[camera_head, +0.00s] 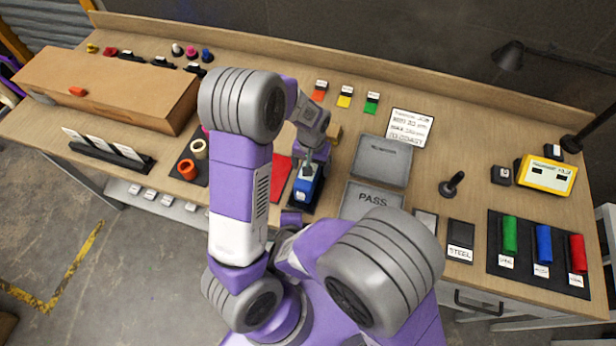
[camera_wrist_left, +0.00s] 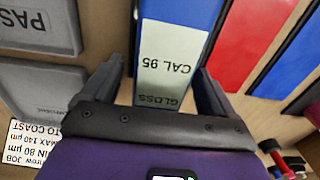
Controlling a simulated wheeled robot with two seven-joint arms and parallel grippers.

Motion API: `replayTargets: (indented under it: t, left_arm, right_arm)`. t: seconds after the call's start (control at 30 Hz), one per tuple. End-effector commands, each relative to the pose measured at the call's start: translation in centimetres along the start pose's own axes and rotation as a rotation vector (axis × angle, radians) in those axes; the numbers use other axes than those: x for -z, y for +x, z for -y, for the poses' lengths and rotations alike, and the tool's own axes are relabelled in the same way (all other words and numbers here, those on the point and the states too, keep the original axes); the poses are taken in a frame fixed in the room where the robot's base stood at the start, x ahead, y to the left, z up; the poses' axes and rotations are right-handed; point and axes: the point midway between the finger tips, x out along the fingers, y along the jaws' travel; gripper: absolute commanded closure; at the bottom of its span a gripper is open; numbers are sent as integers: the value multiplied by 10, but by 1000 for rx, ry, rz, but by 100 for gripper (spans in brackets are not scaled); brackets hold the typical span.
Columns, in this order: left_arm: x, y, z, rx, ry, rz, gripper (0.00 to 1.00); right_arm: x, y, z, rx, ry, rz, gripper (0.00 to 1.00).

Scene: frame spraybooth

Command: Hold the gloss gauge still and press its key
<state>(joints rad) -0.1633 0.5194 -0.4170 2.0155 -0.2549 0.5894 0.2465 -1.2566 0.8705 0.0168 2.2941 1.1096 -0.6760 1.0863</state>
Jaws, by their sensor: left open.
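The gloss gauge (camera_head: 305,187) is a blue block with a pale top, standing on a dark mat in the middle of the bench. In the left wrist view the gauge (camera_wrist_left: 175,58) shows a pale face marked GLOSS and CAL 95. My left gripper (camera_head: 313,160) is over it, pointing down. In the wrist view the left gripper (camera_wrist_left: 160,75) is open, with one finger on each side of the gauge and a visible gap at the left finger. I cannot make out the key. My right gripper is not in view.
A PASS tray (camera_head: 368,200) and a grey tray (camera_head: 381,160) lie right of the gauge. A red panel (camera_head: 281,178) lies to its left. A cardboard box (camera_head: 110,88) is at the back left, and a yellow instrument (camera_head: 547,176) stands at the right.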

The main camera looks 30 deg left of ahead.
Motion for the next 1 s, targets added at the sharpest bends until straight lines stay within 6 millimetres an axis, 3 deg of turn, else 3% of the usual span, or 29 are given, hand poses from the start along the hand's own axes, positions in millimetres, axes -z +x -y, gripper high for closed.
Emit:
replayTargets:
  t: [0.6,1.0]
  left_arm:
    - [0,-86,0,0,0,0,13]
    - [0,-92,0,0,1,0,13]
  right_arm:
    - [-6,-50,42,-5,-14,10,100]
    - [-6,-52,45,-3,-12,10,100]
